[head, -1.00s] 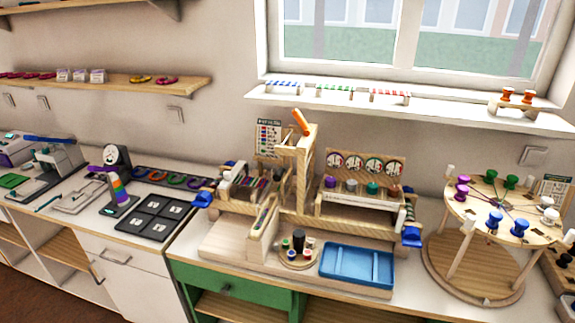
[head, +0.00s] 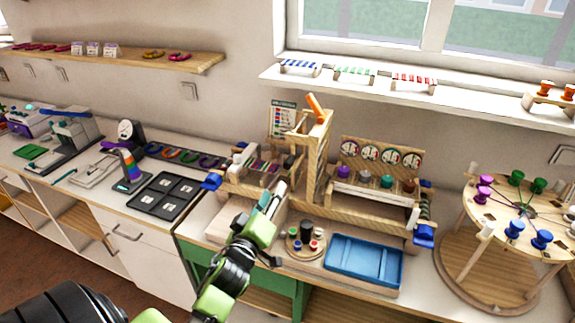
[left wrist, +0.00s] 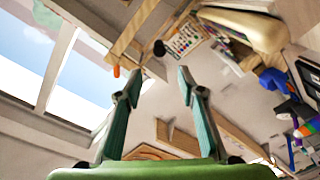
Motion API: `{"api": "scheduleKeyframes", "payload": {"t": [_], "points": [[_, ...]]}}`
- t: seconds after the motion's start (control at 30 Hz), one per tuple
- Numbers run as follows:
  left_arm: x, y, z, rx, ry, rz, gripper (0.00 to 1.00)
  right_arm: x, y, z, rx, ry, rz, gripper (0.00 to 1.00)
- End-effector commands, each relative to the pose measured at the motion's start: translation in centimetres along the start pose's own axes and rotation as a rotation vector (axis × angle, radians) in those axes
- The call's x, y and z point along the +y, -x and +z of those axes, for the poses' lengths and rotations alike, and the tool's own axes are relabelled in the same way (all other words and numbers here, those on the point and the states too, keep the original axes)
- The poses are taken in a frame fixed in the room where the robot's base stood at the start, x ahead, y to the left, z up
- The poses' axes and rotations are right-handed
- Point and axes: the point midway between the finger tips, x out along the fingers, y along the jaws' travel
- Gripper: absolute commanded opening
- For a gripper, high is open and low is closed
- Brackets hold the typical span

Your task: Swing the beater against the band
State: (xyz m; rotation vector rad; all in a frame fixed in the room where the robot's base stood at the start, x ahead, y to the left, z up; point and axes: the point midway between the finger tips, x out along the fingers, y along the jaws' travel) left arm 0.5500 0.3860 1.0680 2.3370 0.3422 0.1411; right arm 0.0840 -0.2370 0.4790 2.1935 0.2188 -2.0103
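The wooden loom (head: 357,213) stands on the bench. An orange handle (head: 316,104) tops a tall wooden upright frame (head: 318,150), which looks like the beater. In the left wrist view, an orange tip (left wrist: 116,71) shows just left of the fingers. Coloured threads (head: 262,166), apparently the band, lie left of the frame; their contact with it cannot be made out. My left gripper (head: 273,196) is open and empty, in front of the loom and below and left of the orange handle. Its parted fingers (left wrist: 157,74) show in the left wrist view. My right gripper is not in view.
A blue tray (head: 362,262) and a round stand of small spools (head: 306,240) sit at the loom's front. A round peg table (head: 515,215) stands right. A dark compartment tray (head: 163,196) lies left. The windowsill (head: 455,103) is behind. A colour chart (head: 283,119) stands behind the loom.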

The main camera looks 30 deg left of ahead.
Motion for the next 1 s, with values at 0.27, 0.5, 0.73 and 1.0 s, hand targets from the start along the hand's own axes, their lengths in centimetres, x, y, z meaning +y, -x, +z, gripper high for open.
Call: {"api": "scheduleKeyframes", "payload": {"t": [0.27, 0.5, 0.73, 1.0], "points": [[0.4, -4.0, -0.3, 0.002, 0.001, 0.004, 0.36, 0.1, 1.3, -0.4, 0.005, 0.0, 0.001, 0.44], [0.3, -8.9, -0.3, 0.002, 0.002, 0.003, 0.36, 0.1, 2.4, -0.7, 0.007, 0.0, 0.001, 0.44], [0.2, -12.3, -0.1, 0.002, 0.003, 0.003, 0.36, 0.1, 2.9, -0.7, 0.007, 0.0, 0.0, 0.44], [0.1, -13.7, 0.0, 0.0, 0.002, 0.002, 0.36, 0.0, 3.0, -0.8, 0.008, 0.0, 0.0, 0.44]]}}
